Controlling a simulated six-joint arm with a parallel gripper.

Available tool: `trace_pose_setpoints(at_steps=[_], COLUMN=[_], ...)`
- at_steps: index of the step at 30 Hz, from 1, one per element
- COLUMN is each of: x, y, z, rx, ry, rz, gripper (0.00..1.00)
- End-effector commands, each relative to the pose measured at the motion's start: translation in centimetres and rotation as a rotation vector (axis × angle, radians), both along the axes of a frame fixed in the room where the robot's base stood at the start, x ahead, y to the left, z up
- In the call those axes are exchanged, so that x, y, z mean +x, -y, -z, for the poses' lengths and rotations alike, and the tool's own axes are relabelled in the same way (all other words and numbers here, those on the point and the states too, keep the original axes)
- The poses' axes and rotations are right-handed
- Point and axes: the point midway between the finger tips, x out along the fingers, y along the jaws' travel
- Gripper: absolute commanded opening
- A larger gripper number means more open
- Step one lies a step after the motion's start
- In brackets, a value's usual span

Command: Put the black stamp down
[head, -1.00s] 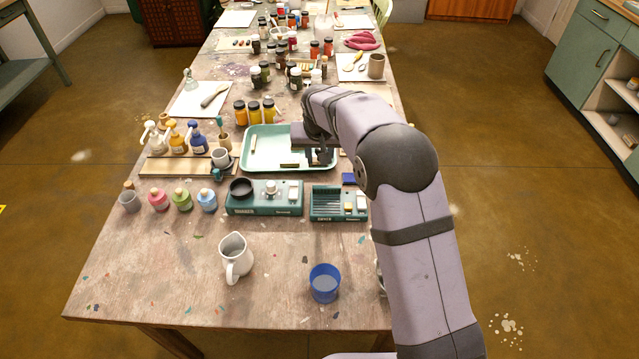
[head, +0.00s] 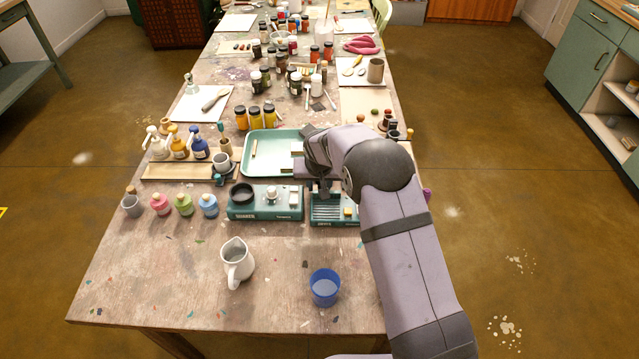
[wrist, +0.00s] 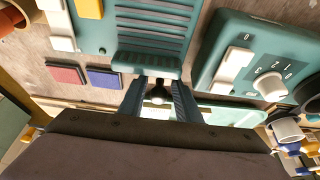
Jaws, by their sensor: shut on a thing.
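My gripper (head: 323,190) is over the near right of the table, just above the teal ribbed device (head: 326,213). In the wrist view its two fingers (wrist: 159,98) are shut on a small dark, rounded thing, which I take to be the black stamp (wrist: 158,94). Only its dark top shows between the fingers; its lower part is hidden. The ribbed device fills the top middle of the wrist view (wrist: 153,38), directly beyond the fingertips. I cannot tell whether the stamp touches it.
A teal device with a knob (head: 265,209) stands left of the ribbed one. A pale green tray (head: 262,134) lies behind. Red (wrist: 66,73) and blue (wrist: 103,78) pads lie beside the ribbed device. A white jug (head: 237,263) and blue cup (head: 324,287) stand in front, with bare table around them.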

Motion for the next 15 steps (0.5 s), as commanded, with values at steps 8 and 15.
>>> trace_pose_setpoints(at_steps=[8,15], x=[0.06,0.06], y=[-0.02,-0.01], z=[0.09,0.34], rx=[0.001,0.0], ry=[0.002,0.002], rz=[0.0,0.0], gripper=[0.06,0.38])
